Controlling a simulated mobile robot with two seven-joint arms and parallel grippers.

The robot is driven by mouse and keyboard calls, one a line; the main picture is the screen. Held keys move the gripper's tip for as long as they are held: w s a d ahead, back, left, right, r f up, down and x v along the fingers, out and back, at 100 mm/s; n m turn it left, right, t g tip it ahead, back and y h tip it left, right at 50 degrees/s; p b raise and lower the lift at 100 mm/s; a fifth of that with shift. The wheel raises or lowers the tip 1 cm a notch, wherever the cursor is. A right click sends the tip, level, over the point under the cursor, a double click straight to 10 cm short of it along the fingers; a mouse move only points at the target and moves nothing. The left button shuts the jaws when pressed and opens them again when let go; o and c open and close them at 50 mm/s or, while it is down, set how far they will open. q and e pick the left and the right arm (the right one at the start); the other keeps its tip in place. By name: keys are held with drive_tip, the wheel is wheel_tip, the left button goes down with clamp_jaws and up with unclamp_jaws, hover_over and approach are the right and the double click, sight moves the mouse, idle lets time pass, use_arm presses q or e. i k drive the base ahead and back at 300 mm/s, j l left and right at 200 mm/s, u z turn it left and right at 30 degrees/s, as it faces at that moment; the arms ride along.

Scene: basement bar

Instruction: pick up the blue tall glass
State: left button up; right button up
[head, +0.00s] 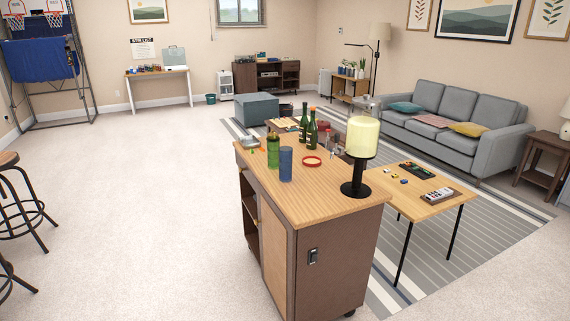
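The blue tall glass (285,164) stands upright on the wooden top of the bar cart (315,204), towards its left side. A green tall glass (273,152) stands close behind it and slightly left. Neither of my grippers shows in the head view, so nothing is seen near the glass.
On the cart, a black lamp with a yellow shade (362,138) stands right of the glass. A red ring-shaped item (312,161) and dark green bottles (304,125) are behind. A low table (450,200) stands to the right. Carpet (150,220) left of the cart is clear.

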sight(285, 152)
drive_tip(key=i+l, duration=0.2)
drive_tip(key=l, duration=0.15)
drive_tip(key=i+l, duration=0.2)
drive_tip(key=l, duration=0.15)
drive_tip(key=i+l, duration=0.2)
drive_tip(key=l, duration=0.15)
drive_tip(key=i+l+u, duration=0.1)
drive_tip(key=l, duration=0.25)
drive_tip(key=i, duration=0.1)
